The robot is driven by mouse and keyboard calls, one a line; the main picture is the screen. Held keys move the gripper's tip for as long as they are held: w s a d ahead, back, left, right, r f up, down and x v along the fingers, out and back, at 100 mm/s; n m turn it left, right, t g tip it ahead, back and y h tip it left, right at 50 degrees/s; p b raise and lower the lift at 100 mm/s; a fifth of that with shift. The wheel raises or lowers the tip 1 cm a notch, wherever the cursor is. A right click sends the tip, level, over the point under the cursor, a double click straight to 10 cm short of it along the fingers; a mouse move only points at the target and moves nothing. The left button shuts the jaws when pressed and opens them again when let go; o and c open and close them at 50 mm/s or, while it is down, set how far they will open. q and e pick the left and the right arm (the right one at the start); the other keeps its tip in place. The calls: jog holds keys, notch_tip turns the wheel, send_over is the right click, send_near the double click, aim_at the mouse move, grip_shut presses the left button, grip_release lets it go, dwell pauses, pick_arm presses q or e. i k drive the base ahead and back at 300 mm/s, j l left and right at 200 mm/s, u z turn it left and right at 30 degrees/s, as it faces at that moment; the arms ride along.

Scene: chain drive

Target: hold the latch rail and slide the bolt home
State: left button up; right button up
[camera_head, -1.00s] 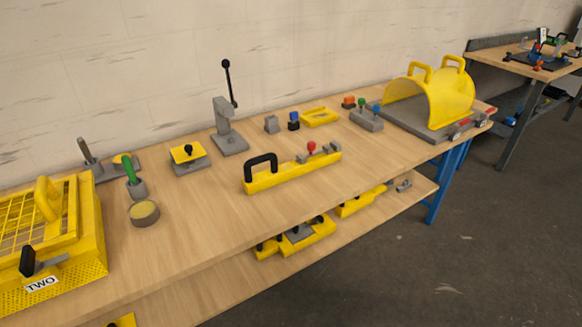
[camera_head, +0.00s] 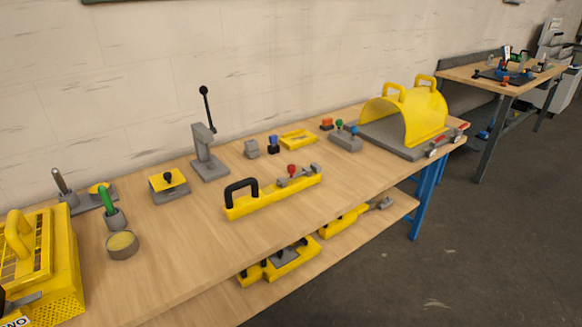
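The latch rail (camera_head: 262,203) is a long yellow bar lying near the front edge of the wooden bench top. It has a black handle (camera_head: 240,185) at its left end. A bolt with a red knob (camera_head: 292,170) sits on its right half, among grey latch blocks (camera_head: 312,170). The picture is too small to tell how far the bolt reaches into the blocks. Neither of my grippers shows in the head view, and nothing touches the rail.
A lever press (camera_head: 207,150) stands behind the rail. A yellow curved guard (camera_head: 405,112) is at the bench's right end. A yellow cage (camera_head: 40,255) and a round tin (camera_head: 122,245) are at left. More yellow parts (camera_head: 290,260) lie on the lower shelf. Bench wood around the rail is clear.

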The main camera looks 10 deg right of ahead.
aim_at(291, 169)
jog(key=i+l+u, duration=0.2)
jog(key=i+l, duration=0.15)
jog(key=i+l+u, duration=0.2)
jog(key=i+l, duration=0.15)
jog(key=l, duration=0.2)
jog(key=i+l+u, duration=0.2)
jog(key=l, duration=0.3)
jog(key=i, duration=0.1)
